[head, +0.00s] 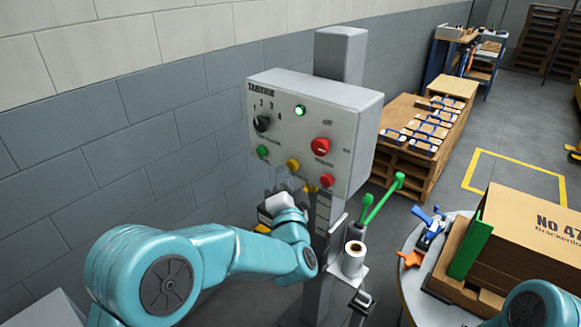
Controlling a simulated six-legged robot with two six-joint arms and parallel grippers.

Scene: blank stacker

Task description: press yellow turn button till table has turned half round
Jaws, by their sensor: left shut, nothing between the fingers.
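The yellow button (293,165) is on the lower edge of a grey control box (340,105) fixed to a post. My left gripper (297,182) is shut and empty, just below the yellow button. I cannot tell whether its tips touch the button, and the wrist hides part of the fingers. The round grey table (408,283) is at the right, partly cut off by the frame. A cardboard box (535,222) marked "No 47" rests on a wooden pallet on it. My right arm shows at the bottom right corner, but its gripper is out of view.
Close to the yellow button are a green button (262,151), a red button (327,181), a red knob (320,146) and a black dial (262,123). A green light (299,110) is lit.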

